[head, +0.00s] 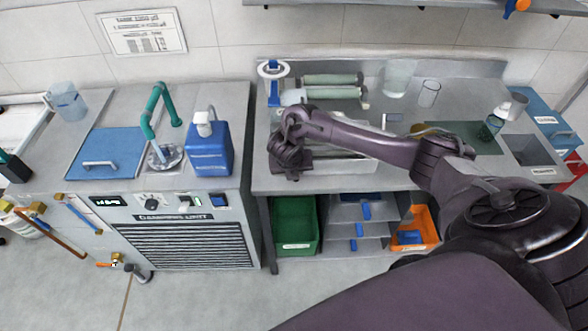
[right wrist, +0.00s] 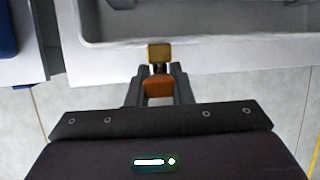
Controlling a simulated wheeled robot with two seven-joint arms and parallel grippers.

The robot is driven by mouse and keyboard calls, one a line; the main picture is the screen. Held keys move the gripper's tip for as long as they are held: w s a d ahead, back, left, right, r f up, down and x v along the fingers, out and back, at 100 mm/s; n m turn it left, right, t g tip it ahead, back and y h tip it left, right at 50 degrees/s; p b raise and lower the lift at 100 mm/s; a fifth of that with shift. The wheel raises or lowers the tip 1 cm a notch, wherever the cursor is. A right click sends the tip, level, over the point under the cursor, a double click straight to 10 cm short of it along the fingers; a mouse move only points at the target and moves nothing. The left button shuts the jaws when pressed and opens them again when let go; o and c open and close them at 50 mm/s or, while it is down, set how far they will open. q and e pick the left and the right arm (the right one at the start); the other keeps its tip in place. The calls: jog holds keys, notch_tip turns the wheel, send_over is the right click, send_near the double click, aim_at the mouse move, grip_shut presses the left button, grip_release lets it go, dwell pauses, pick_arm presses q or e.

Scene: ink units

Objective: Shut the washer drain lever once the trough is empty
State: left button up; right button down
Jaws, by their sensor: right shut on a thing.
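The washer trough (head: 345,174) is a pale tray on the right-hand bench, partly hidden by my right arm. Its near wall and part of its grey inside show in the right wrist view (right wrist: 220,37); no liquid is evident in that part, and the rest is out of sight. A brass valve (right wrist: 160,52) sits at the trough's front edge, with the orange drain lever (right wrist: 158,88) below it in the picture. My right gripper (right wrist: 160,76) is shut on the orange lever. In the head view my right gripper (head: 287,166) is at the trough's left end, hiding the lever. My left gripper is not in view.
A cleaning unit (head: 180,246) stands left, with a blue jug (head: 209,150), a green faucet (head: 152,115) and another orange-handled brass valve (head: 116,259). Rollers (head: 332,86) and glassware lie behind the trough. A green bin (head: 293,226) and an orange bin (head: 424,226) are underneath.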

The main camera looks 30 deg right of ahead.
jog(key=shift+s+d+f+y+b, duration=0.15)
jog(key=shift+d+y+b, duration=0.2)
jog(key=shift+b, duration=0.35)
jog(key=shift+t+y, duration=0.35)
jog(key=shift+t, duration=0.05)
jog(key=shift+a+r, duration=0.1)
jog(key=shift+r, duration=0.1)
jog(key=c, duration=1.3)
grip_release()
jog(key=shift+r, duration=0.1)
jog(key=v, duration=0.7)
jog(key=shift+s+r, duration=0.1)
jog(key=shift+r, duration=0.15)
